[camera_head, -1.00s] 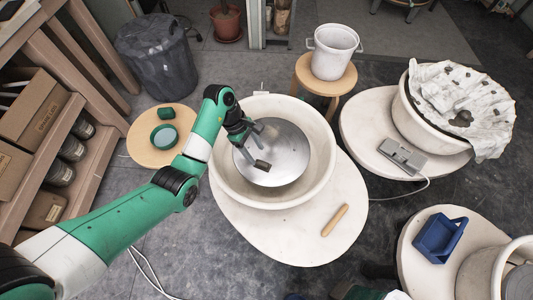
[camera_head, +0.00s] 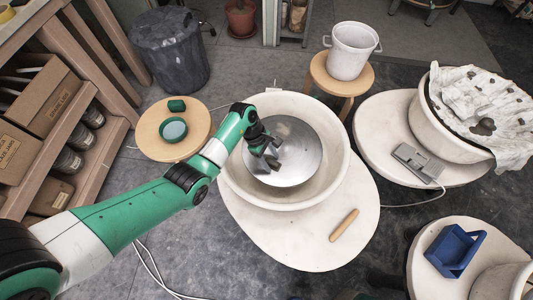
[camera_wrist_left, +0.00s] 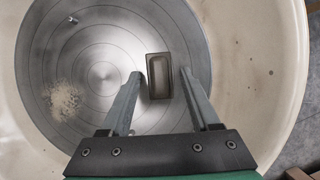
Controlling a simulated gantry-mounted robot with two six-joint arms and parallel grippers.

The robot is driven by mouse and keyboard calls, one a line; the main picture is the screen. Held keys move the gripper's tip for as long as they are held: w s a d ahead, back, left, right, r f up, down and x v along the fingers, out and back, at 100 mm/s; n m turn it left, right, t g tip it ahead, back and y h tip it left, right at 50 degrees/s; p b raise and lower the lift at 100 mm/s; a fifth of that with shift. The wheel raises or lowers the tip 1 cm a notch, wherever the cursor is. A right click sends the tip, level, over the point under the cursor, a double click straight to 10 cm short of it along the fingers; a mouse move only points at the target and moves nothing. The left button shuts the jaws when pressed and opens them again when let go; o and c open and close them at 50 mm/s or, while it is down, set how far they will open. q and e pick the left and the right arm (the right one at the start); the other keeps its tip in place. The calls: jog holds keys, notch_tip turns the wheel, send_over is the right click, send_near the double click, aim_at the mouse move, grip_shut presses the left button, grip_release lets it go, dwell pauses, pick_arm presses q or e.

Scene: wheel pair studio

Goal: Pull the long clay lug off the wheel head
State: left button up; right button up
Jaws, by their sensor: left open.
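The wheel head (camera_head: 300,145) is a round grey metal disc in a cream splash pan (camera_head: 335,165). In the left wrist view, the clay lug (camera_wrist_left: 159,76) is a dark, grey-brown rectangular block on the right part of the wheel head (camera_wrist_left: 95,45). My left gripper (camera_head: 266,158) is low over the left part of the disc in the head view. In the wrist view, its open fingers (camera_wrist_left: 162,75) stand on either side of the lug, with a gap at each side. In the head view the fingers partly hide the lug. My right gripper is not in view.
A wooden tool (camera_head: 344,225) lies on the pale board in front of the pan. A stool with a green dish (camera_head: 173,131) stands left. A white bucket (camera_head: 352,50) stands behind. A second wheel with a cloth (camera_head: 485,110) and a blue tray (camera_head: 455,250) are right.

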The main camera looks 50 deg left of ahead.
pick_arm(q)
jog(key=shift+f, duration=0.1)
grip_shut()
dwell(0.6)
dwell(1.7)
